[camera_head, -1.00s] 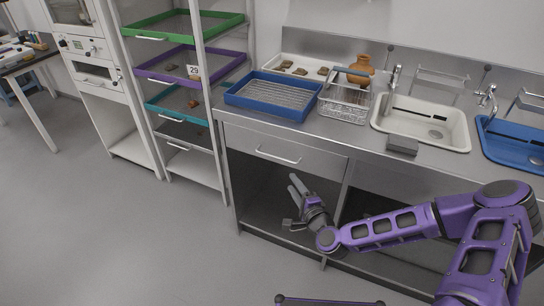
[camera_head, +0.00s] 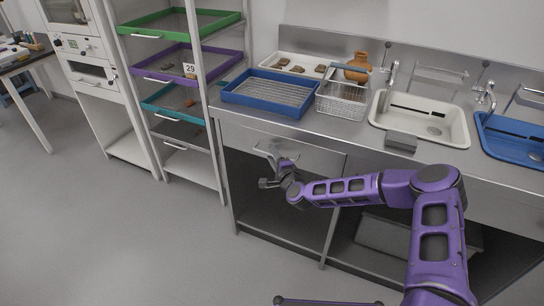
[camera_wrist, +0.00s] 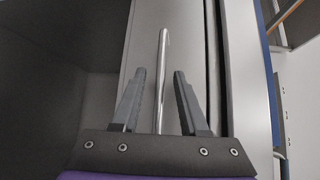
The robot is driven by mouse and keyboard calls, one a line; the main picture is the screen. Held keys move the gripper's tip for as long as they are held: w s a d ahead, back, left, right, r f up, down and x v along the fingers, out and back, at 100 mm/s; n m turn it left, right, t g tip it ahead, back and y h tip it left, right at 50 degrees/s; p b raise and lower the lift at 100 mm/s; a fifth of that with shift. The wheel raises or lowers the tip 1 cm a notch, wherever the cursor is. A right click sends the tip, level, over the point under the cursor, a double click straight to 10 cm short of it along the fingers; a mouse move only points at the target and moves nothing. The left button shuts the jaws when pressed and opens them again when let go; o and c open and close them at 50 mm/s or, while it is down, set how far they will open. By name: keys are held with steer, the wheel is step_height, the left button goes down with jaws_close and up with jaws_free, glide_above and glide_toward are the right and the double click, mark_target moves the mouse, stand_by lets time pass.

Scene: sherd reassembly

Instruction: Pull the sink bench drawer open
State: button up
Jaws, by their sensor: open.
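The sink bench drawer (camera_head: 235,139) is a grey metal front under the left end of the bench top, and it looks shut. Its bar handle (camera_wrist: 162,75) runs between the two fingers in the wrist view. My gripper (camera_wrist: 157,88) is open, with one dark finger on each side of the handle and a visible gap to both. In the head view my gripper (camera_head: 274,162) is at the drawer front, and it hides most of the handle there.
The steel bench top (camera_head: 315,127) carries a blue tray (camera_head: 270,106), a wire basket (camera_head: 342,105), a clay pot (camera_head: 357,66), a grey block (camera_head: 400,141) and a white sink (camera_head: 418,118). A shelf rack (camera_head: 210,110) stands left of the bench. The floor (camera_head: 130,240) in front is clear.

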steer(key=shift+w+a, duration=0.1)
steer(key=shift+w, duration=0.1)
jaws_close()
stand_by(1.4)
